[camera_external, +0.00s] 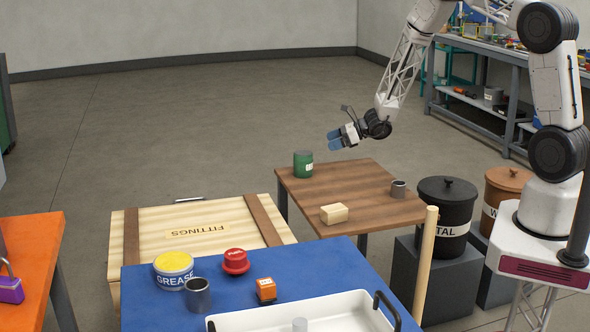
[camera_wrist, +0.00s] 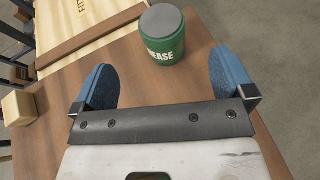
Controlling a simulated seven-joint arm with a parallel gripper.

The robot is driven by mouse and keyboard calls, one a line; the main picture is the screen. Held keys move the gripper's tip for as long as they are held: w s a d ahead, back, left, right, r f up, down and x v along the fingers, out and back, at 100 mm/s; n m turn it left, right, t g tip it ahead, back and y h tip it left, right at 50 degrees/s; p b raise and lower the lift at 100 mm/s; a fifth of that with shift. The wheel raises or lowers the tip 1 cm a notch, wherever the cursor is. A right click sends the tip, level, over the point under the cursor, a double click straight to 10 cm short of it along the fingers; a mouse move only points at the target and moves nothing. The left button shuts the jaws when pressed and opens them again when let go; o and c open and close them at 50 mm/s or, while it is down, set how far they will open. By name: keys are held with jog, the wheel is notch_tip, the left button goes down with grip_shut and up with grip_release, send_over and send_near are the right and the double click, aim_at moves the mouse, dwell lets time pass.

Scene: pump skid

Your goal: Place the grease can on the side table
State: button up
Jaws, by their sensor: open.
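A yellow-lidded can labelled GREASE (camera_external: 174,272) stands upright on the blue table (camera_external: 290,270). A green can (camera_external: 303,164) with a grey lid stands upright on the brown wooden side table (camera_external: 365,178), at its far left corner. In the wrist view the green can (camera_wrist: 163,36) shows letters ending in EASE. My gripper (camera_external: 335,140) is above the far edge of the wooden table, right of the green can. Its blue fingers are open and empty. In the wrist view the green can lies beyond and between the fingertips, apart from them.
A cream block (camera_external: 334,213) and a grey cup (camera_external: 398,189) are on the wooden table. The blue table holds a red knob-like part (camera_external: 236,261), an orange box (camera_external: 266,289), a grey cylinder (camera_external: 198,295) and a white tray (camera_external: 300,305). A FITTINGS crate (camera_external: 150,240) stands behind it.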

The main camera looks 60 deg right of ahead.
jog(key=shift+r, duration=0.1)
dwell(0.4)
jog(key=s+a+r+n+g+y, duration=0.1)
jog(key=s+a+r+n+g, duration=0.2)
jog(key=s+a+r+n, duration=0.45)
jog(key=s+a+r+n+g+y, duration=0.1)
jog(key=s+a+r+n+g, duration=0.2)
jog(key=a+r, duration=0.6)
jog(key=s+a+r+n+g+y, duration=0.15)
jog(key=s+a+r+n, duration=0.45)
jog(key=r, duration=0.6)
jog(key=s+r+n+h, duration=0.3)
jog(key=s+n, duration=0.1)
jog(key=s, duration=0.7)
jog(key=s+a+r+n+g+h, duration=0.1)
jog(key=s+r+n+h, duration=0.2)
jog(key=s, duration=0.9)
jog(key=s+r+n+g+h, duration=0.1)
jog(key=s+r+n+h, duration=0.2)
jog(key=s, duration=0.8)
notch_tip(320, 180, up, 2)
jog(key=n, duration=0.4)
jog(key=shift+s+a+h, duration=0.2)
jog(key=shift+a+h, duration=0.1)
jog(key=shift+h, duration=0.05)
